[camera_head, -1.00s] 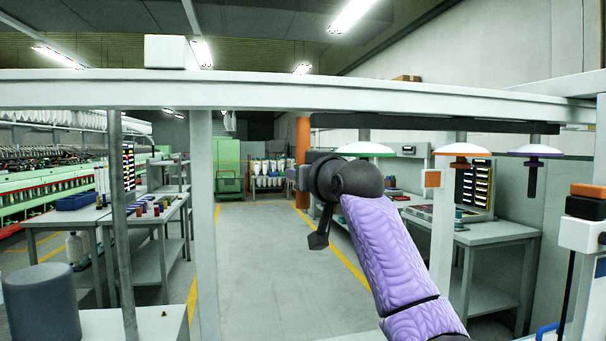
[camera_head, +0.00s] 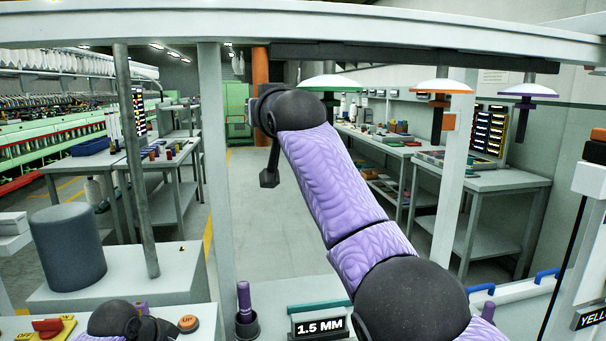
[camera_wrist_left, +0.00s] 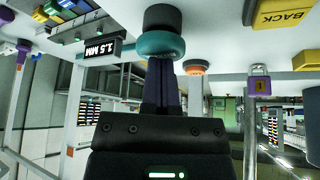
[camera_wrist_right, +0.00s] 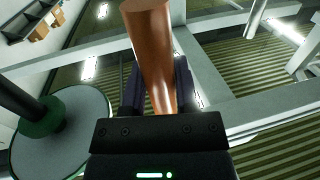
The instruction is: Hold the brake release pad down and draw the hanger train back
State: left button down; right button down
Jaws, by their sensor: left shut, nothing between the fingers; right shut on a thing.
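The hanger train is a dark bar (camera_head: 400,55) under the white overhead rail, with green (camera_head: 331,83), orange (camera_head: 443,87) and purple (camera_head: 528,90) rimmed discs hanging from it. An orange upright handle (camera_head: 260,62) is at its left end. My right gripper (camera_head: 262,108) is shut around this handle; the right wrist view shows the handle (camera_wrist_right: 150,35) between its fingers. In the left wrist view, my left gripper (camera_wrist_left: 162,64) is shut and empty, its tips at a teal round pad (camera_wrist_left: 160,43) on a dark base, seemingly touching. I take this as the brake release pad; its travel cannot be judged.
The console carries an orange UP button (camera_head: 188,323), a 1.5 MM sign (camera_head: 320,328) and a dark cup with a purple rod (camera_head: 244,298). White frame posts (camera_head: 214,180) stand close by. A grey cylinder (camera_head: 67,248) is at left. The aisle beyond is clear.

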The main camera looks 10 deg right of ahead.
jog(key=a, duration=0.3)
jog(key=shift+a, duration=0.25)
jog(key=shift+c, duration=1.9)
grip_release()
jog(key=shift+d, duration=0.1)
jog(key=shift+s, duration=0.15)
